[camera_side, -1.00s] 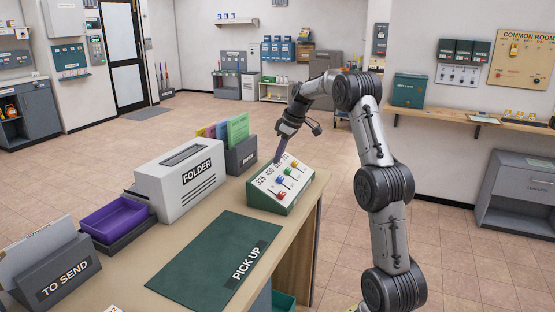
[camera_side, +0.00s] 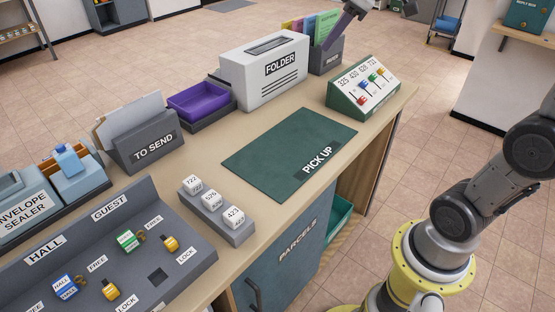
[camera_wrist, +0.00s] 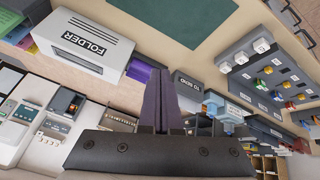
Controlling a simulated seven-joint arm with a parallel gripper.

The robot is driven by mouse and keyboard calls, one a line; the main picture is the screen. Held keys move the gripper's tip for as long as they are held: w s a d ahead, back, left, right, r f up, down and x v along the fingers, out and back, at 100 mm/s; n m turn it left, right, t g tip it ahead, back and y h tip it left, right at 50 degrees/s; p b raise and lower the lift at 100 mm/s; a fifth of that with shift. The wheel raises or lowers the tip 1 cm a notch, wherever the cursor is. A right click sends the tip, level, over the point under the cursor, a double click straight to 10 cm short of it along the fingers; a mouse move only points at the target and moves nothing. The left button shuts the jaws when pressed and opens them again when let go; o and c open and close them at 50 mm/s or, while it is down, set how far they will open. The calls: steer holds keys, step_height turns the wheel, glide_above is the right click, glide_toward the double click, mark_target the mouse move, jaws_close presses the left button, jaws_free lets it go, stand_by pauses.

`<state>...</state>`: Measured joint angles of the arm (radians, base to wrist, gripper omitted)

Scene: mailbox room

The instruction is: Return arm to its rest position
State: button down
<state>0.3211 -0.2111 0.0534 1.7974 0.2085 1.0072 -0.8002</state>
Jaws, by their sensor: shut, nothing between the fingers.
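My gripper (camera_side: 347,22) is at the top edge of the side view, above and behind the counter near the coloured folders; most of its wrist is cut off by the frame. Its purple fingers are together and hold nothing. They also show in the wrist view (camera_wrist: 168,105), pointing over the counter scene. The gripper looks raised clear of the counter. The slider box (camera_side: 363,88), white-faced with a green body and several coloured sliders, sits at the counter's right end, apart from the gripper.
On the counter stand the FOLDER machine (camera_side: 262,75), a purple tray (camera_side: 198,101), the TO SEND holder (camera_side: 152,147), a green PICK UP mat (camera_side: 285,150), a block rack (camera_side: 217,214) and a key panel (camera_side: 110,250). A wall shelf (camera_side: 520,33) is at the upper right.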

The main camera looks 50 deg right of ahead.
steer(key=s+a+f, duration=0.3)
steer(key=s+a, duration=0.5)
steer(key=s, duration=0.3)
steer(key=s+f+m, duration=0.4)
steer(key=s+f, duration=0.3)
steer(key=f, duration=0.1)
steer(key=shift+s+d+f+m, duration=0.2)
steer(key=shift+s+f+m, duration=0.05)
steer(key=shift+s+m, duration=0.15)
stand_by(1.1)
